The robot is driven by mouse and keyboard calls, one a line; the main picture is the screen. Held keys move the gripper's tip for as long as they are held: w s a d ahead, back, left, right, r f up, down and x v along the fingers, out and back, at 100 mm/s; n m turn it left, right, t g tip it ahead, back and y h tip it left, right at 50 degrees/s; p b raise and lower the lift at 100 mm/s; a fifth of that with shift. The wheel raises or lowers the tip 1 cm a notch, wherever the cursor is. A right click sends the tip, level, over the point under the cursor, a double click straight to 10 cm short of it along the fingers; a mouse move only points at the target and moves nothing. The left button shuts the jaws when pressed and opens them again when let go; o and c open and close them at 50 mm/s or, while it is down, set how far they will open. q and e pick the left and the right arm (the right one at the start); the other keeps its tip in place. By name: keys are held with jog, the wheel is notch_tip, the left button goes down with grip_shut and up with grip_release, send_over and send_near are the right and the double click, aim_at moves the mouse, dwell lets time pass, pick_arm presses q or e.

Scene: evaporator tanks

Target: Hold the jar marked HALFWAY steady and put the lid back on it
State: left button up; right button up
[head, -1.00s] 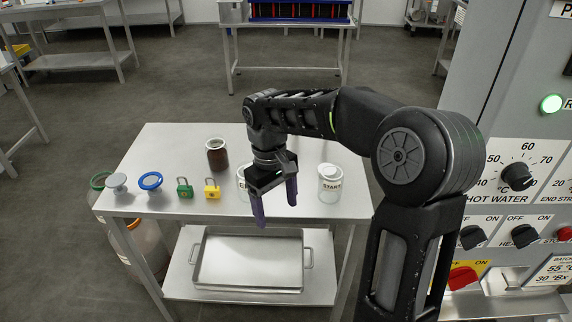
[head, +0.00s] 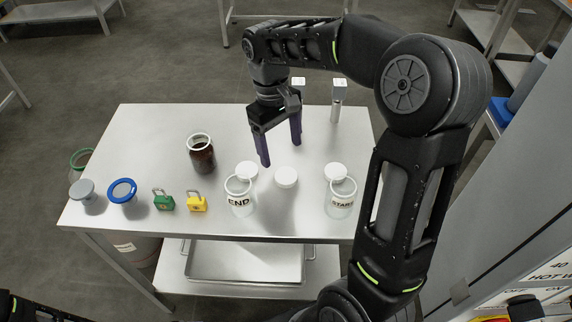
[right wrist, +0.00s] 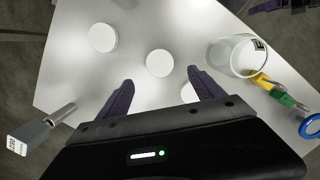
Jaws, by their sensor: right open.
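No readable HALFWAY mark shows. An open brown-filled jar (head: 202,158) stands upright at the table's middle left, with no readable label facing me. The open clear jar marked END (head: 239,200) and the open clear jar marked START (head: 341,204) stand near the front edge. Three white lids lie flat: left lid (head: 247,170), middle lid (head: 286,178) and right lid (head: 335,170). My right gripper (head: 280,155) is open and empty, pointing down above the table behind the lids. The middle lid (right wrist: 160,63) shows beyond its fingers. Part of my left gripper (right wrist: 272,5) shows at the right wrist view's top edge.
The steel table (head: 150,130) also holds a grey round-topped item (head: 83,190), a blue ring-shaped item (head: 122,191), a green padlock (head: 163,201) and a yellow padlock (head: 197,202). Two upright instruments stand at the back; one is here (head: 339,98). A tray (head: 250,262) sits on the lower shelf.

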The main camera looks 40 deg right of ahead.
aim_at(286, 175)
jog(key=shift+s+a, duration=0.1)
jog(key=shift+s, duration=0.05)
jog(key=shift+s+f, duration=0.15)
jog(key=shift+f, duration=1.1)
jog(key=shift+s+f+p, duration=0.25)
jog(key=shift+f+p, duration=0.05)
jog(key=shift+f, duration=1)
jog(key=shift+s+f+p, duration=0.2)
jog(key=shift+f+p, duration=0.1)
jog(key=shift+f, duration=1)
jog(key=shift+d, duration=0.2)
jog(key=c, duration=1.4)
notch_tip(286, 175, up, 10)
jog(key=shift+b, duration=0.4)
